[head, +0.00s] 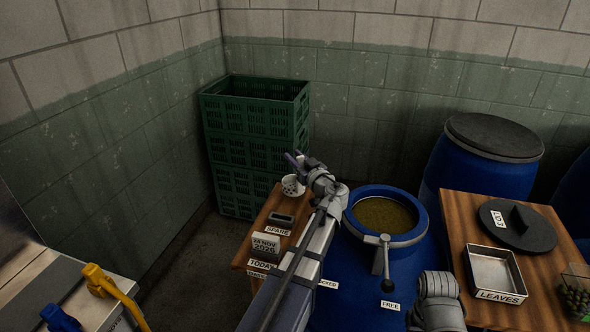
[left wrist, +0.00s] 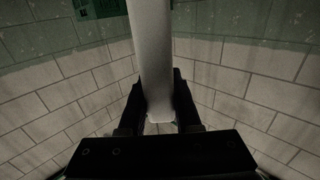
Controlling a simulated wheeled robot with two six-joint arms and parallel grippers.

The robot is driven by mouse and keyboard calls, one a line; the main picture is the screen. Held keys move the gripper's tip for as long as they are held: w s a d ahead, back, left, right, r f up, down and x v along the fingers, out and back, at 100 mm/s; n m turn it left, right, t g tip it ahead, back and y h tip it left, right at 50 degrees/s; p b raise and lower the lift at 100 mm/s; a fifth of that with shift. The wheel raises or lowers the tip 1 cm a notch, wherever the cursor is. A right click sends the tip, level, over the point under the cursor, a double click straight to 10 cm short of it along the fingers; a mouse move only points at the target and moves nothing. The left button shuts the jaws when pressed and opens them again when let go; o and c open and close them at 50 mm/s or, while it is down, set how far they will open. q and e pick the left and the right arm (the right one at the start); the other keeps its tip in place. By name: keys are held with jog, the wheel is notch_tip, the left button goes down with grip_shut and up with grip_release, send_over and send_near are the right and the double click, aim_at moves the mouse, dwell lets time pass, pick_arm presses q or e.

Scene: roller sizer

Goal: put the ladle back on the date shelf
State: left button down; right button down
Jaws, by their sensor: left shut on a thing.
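My left gripper (head: 300,162) reaches over the far end of the wooden date shelf (head: 242,262). In the left wrist view its dark fingers (left wrist: 160,105) are shut on a pale, smooth handle (left wrist: 150,45), which I take to be the ladle's. In the head view a white bowl with dark holes (head: 292,187) shows just below the gripper, over the shelf's far end; it looks like the ladle's bowl. I cannot tell whether it touches the shelf. My forearm hides the shelf's right side. My right gripper is not in view.
A date block (head: 266,246) and a dark tray (head: 281,220) by a SPARE label stand on the shelf. Green crates (head: 255,120) are stacked behind. An open blue barrel (head: 385,275) is to the right, beside a wooden table with a metal tray (head: 494,272) and black lid (head: 517,226).

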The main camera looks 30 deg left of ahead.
pick_arm(q)
jog(key=shift+f+b, duration=0.95)
jog(key=shift+f, duration=0.45)
jog(key=shift+f, duration=0.15)
jog(key=c, duration=0.6)
grip_release()
jog(key=v, duration=1.2)
jog(key=shift+w, duration=0.1)
